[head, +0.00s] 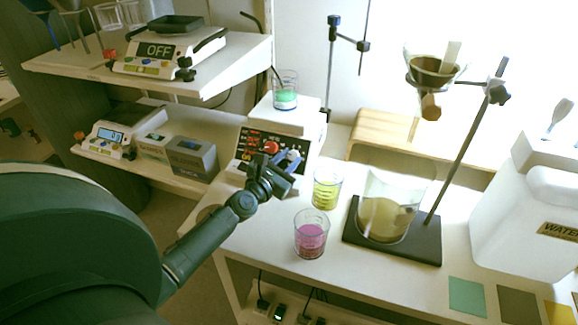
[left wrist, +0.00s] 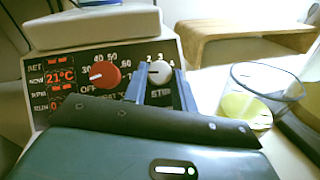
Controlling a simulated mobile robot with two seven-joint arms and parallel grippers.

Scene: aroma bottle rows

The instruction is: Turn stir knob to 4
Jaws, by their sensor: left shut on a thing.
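The hotplate stirrer (head: 245,150) stands at the left of the white table, its dark control panel facing me. In the left wrist view the panel (left wrist: 65,118) shows a red heat knob (left wrist: 104,75) and a grey stir knob (left wrist: 158,72) with numbers around it; 2, 3 and 4 can be read. My left gripper (head: 288,163) is at the panel. In the left wrist view its blue fingers (left wrist: 162,92) stand on either side of the stir knob, shut on it. The knob's pointer mark is too small to read surely. My right gripper is not in view.
A beaker with green liquid (head: 285,97) stands on top of the stirrer. Beakers of yellow (head: 326,190) and pink liquid (head: 311,238) stand just right of my left gripper. A stand with a dark base (head: 425,247) and a large beaker (head: 384,214) is farther right.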

